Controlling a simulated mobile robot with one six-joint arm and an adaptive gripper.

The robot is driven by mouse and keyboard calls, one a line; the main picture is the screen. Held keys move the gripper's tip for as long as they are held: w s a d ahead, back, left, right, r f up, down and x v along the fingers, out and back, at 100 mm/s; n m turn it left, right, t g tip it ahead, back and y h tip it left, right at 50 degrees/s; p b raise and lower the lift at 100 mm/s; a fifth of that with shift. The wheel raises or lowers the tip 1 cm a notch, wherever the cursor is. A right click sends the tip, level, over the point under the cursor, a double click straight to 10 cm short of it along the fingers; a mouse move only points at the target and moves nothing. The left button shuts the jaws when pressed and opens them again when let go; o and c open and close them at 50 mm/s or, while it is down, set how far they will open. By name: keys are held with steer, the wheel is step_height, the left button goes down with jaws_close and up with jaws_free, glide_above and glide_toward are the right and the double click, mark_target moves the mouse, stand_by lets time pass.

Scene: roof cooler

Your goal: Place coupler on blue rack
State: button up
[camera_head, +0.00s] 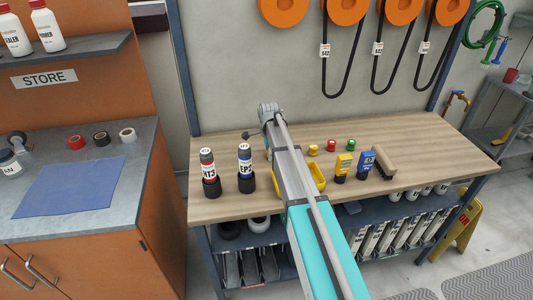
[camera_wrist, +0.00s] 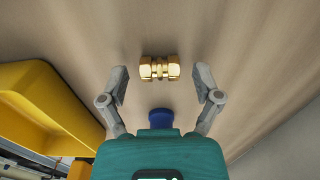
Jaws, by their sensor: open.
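The brass coupler (camera_wrist: 159,68) lies on the wooden bench top in the wrist view. My gripper (camera_wrist: 161,80) is open, with one finger on each side of the coupler and a visible gap to both. Nothing is held. In the head view my gripper (camera_head: 268,112) is over the back of the bench, and the coupler cannot be made out there. I see no clearly identifiable blue rack; a flat blue mat (camera_head: 80,186) lies on the grey counter at left, and the wooden bench has a dark blue frame with a lower shelf (camera_head: 350,222).
A yellow bin (camera_wrist: 40,105) is close to the left of my gripper. Two dark bottles in holders (camera_head: 210,172) stand left of my arm. Yellow and blue labelled tools (camera_head: 343,166) and a beige block (camera_head: 384,162) are at right. The bench top (camera_head: 420,145) is clear farther right.

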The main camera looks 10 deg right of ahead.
steer(key=shift+r, duration=0.2)
step_height(320, 180, up, 12)
steer(key=p, duration=1.2)
stand_by(0.5)
steer(key=s+a+n, duration=0.1)
steer(key=s+n, duration=1.7)
steer(key=s, duration=1.1)
